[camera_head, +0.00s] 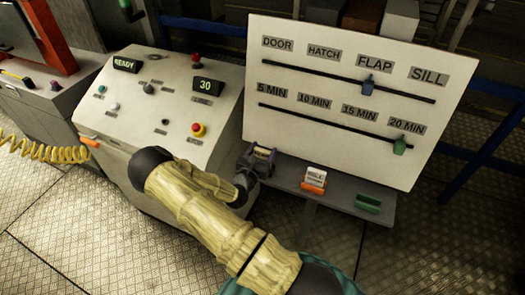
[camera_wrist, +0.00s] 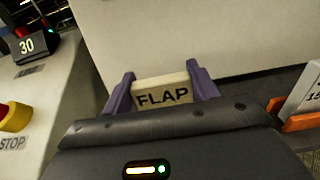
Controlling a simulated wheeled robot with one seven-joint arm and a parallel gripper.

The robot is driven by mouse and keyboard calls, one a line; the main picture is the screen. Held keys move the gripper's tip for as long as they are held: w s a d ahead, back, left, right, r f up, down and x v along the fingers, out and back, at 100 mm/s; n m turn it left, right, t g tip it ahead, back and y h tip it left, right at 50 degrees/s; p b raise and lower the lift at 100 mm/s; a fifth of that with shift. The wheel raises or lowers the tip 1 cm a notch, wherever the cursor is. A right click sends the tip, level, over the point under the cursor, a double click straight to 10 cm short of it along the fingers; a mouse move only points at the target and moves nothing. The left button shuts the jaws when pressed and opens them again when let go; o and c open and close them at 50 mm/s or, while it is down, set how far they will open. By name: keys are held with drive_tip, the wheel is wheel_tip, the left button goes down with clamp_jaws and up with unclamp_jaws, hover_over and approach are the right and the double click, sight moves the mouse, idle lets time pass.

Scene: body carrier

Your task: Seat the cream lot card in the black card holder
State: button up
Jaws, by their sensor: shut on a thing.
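My gripper (camera_head: 262,155) is at the left end of the grey shelf, in front of the white board. In the wrist view, my gripper's (camera_wrist: 161,84) two purple fingers are shut on the sides of a cream card (camera_wrist: 163,93) that reads FLAP. Only a small pale patch of this card (camera_head: 263,151) shows in the head view. I cannot make out the black card holder; the area below the card is hidden by my gripper. I cannot tell whether the card touches anything but the fingers.
An orange holder (camera_head: 312,188) with a white card (camera_head: 315,175) and an empty-looking green holder (camera_head: 367,204) stand on the shelf (camera_head: 340,197) to the right. The board (camera_head: 300,75) rises behind. A console (camera_head: 160,100) with buttons stands close on the left.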

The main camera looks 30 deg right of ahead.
drive_tip(key=shift+f+b, duration=0.35)
drive_tip(key=shift+f, duration=0.45)
drive_tip(key=o, duration=1.1)
drive_tip(key=shift+o, duration=0.2)
drive_tip(key=shift+s+a, duration=0.1)
drive_tip(key=b+v, duration=0.5)
drive_tip(key=v, duration=1.2)
